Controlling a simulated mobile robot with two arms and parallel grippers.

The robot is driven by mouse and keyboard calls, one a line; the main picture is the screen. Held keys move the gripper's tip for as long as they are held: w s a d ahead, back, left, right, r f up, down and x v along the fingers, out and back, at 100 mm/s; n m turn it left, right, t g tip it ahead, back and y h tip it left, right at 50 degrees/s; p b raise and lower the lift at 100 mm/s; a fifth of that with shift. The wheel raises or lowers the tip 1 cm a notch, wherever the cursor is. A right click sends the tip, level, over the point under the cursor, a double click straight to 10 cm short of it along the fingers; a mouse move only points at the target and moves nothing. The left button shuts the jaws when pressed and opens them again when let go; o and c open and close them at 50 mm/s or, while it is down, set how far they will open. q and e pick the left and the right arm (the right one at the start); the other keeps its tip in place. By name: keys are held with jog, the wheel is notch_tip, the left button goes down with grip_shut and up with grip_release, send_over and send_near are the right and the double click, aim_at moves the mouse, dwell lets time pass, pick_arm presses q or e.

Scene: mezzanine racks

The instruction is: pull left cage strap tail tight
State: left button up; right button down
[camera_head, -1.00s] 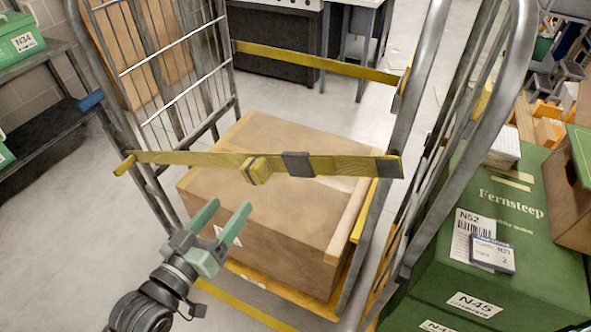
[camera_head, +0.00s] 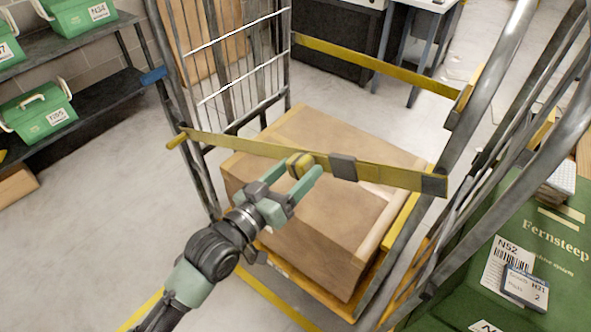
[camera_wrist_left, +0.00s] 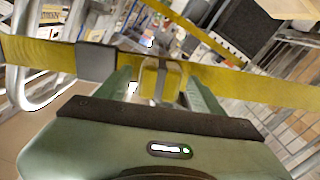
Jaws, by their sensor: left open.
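The yellow front strap (camera_head: 235,147) runs across the open front of the roll cage, in front of and above a brown cardboard box (camera_head: 330,150). It carries a grey buckle (camera_head: 343,167) and a yellow folded tab (camera_head: 299,165), likely the tail. A dark patch (camera_head: 434,185) marks its right end. My left gripper (camera_head: 298,180) is open, its green fingers at the yellow tab. In the left wrist view, the tab (camera_wrist_left: 160,78) lies between the two fingers and the grey buckle (camera_wrist_left: 97,62) is left of them. The right gripper is not visible.
A second yellow strap (camera_head: 375,64) spans the cage's back. Cage side frames (camera_head: 213,80) rise left and right. Green crates (camera_head: 520,250) stand close on the right.

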pick_arm(q)
grip_shut()
jog(key=w+a+f+b, duration=0.1)
jog(key=a, duration=0.1)
jog(key=w+a+f, duration=0.1)
jog(key=w+a+f+b, duration=0.1)
jog(key=w+a, duration=0.1)
jog(key=shift+a+b, duration=0.3)
jog(key=shift+b, duration=0.05)
jog(key=shift+r, duration=0.1)
jog(key=shift+c, duration=1.2)
grip_release()
jog(key=shift+o, duration=1.2)
jog(key=shift+w+a, duration=0.1)
jog(key=shift+a, duration=0.05)
